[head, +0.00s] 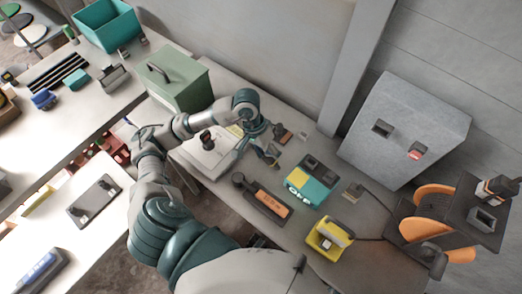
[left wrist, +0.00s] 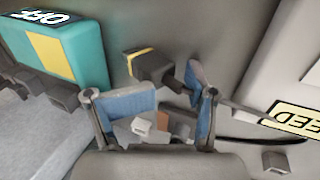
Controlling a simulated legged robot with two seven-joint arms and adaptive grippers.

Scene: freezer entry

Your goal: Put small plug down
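My left gripper (head: 262,141) is low over the middle of the work table (head: 225,210). In the left wrist view its two blue-padded fingers (left wrist: 168,105) stand apart with a clear gap. A dark plug-like piece with a yellow band (left wrist: 146,66) lies just past the fingertips, apparently not gripped; it shows beside the gripper in the head view (head: 271,157). A small light-grey block (left wrist: 142,126) and a brown piece (left wrist: 180,125) show beyond the gap. I cannot tell which of these is the small plug. My right gripper is out of view.
A teal-and-yellow box marked OFF (head: 314,184), an orange-labelled dark device (head: 264,203) and a yellow device (head: 329,237) stand nearby. A white panel (head: 205,155) lies left of the gripper. A green box (head: 175,80) and large grey cabinet (head: 405,128) stand behind.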

